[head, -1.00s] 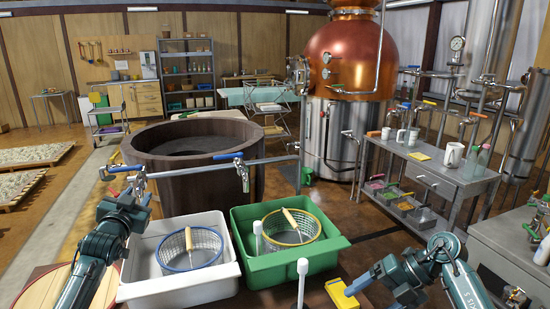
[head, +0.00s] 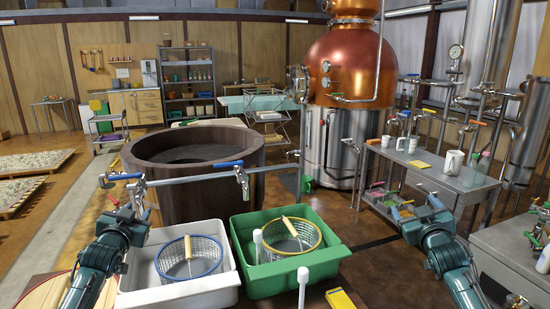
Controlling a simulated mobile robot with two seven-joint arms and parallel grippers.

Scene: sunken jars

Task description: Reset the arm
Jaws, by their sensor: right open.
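My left gripper (head: 130,208) is raised at the left, above and behind the white tub, with its fingers against the dark wooden vat. I cannot make out its jaw gap. My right gripper (head: 424,207) is raised at the right, in front of the steel side table. Its jaws are open and it appears empty. A yellow block (head: 341,299) lies at the front edge of the picture, apart from the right gripper and partly cut off.
A white tub (head: 150,294) holds a blue-rimmed basket (head: 208,270). A green tub (head: 262,282) holds a yellow-rimmed basket (head: 305,246). The wooden vat (head: 185,205) stands behind, with a valved pipe (head: 195,178) across its front. The steel table (head: 455,178) carries mugs.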

